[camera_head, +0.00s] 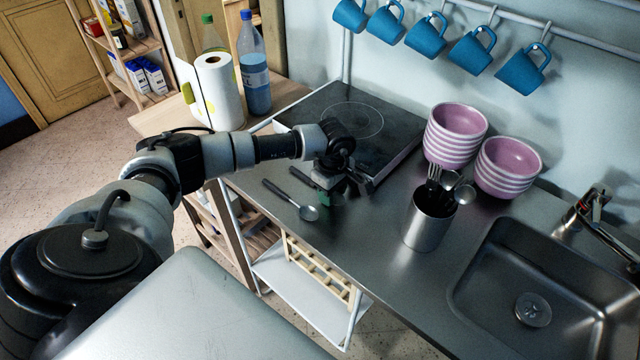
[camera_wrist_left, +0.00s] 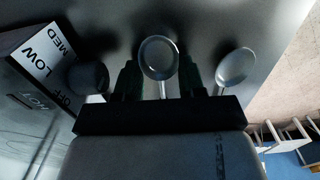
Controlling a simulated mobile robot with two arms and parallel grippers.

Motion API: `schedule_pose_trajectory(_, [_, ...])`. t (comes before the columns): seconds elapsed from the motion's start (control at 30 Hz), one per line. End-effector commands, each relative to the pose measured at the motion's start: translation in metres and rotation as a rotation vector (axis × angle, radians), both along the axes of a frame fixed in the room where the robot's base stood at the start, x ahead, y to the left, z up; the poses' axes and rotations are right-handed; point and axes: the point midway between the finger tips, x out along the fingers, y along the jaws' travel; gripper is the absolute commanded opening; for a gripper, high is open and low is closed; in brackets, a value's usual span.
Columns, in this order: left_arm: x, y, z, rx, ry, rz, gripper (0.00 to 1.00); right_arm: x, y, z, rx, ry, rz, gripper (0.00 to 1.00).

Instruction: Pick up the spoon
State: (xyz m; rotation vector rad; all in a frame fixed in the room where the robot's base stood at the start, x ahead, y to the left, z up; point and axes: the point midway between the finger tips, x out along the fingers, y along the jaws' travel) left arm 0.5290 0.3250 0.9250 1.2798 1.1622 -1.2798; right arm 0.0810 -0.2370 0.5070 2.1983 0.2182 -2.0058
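One spoon (camera_head: 309,212) lies on the steel counter with its dark handle pointing up and left; its bowl shows at the right in the left wrist view (camera_wrist_left: 236,66). A second spoon (camera_wrist_left: 158,57) lies between the fingers of my left gripper (camera_wrist_left: 157,78) in the wrist view. In the head view only part of its dark handle (camera_head: 299,176) shows; its bowl is mostly hidden by the gripper. My left gripper (camera_head: 342,192) is open and low over the counter, with a gap on both sides of the second spoon. My right gripper is in neither view.
A black cooktop (camera_head: 352,118) lies behind the gripper. A metal utensil holder (camera_head: 430,222) stands to the right, near two stacks of striped bowls (camera_head: 455,137) and a sink (camera_head: 530,300). Paper towel (camera_head: 218,92) and bottles stand at the left. The counter front edge is close.

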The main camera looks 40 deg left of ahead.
Motion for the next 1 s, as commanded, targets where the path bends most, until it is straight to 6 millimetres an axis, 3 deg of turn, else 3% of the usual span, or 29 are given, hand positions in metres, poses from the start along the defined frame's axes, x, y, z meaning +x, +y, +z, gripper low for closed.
schedule_pose_trajectory(0.1, [0.0, 0.0, 0.0, 0.0, 0.0, 0.0, 0.17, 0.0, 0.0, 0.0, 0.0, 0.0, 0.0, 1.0])
schedule_pose_trajectory(0.43, [0.001, 0.0, 0.005, 0.0, -0.002, 0.0, 0.17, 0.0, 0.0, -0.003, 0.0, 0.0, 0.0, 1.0])
schedule_pose_trajectory(0.67, [0.002, 0.0, 0.036, -0.001, -0.008, -0.001, 0.17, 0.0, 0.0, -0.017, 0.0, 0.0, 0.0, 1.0])
schedule_pose_trajectory(1.0, [-0.051, -0.042, 0.078, 0.0, -0.004, -0.006, 0.17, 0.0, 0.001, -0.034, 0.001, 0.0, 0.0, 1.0])
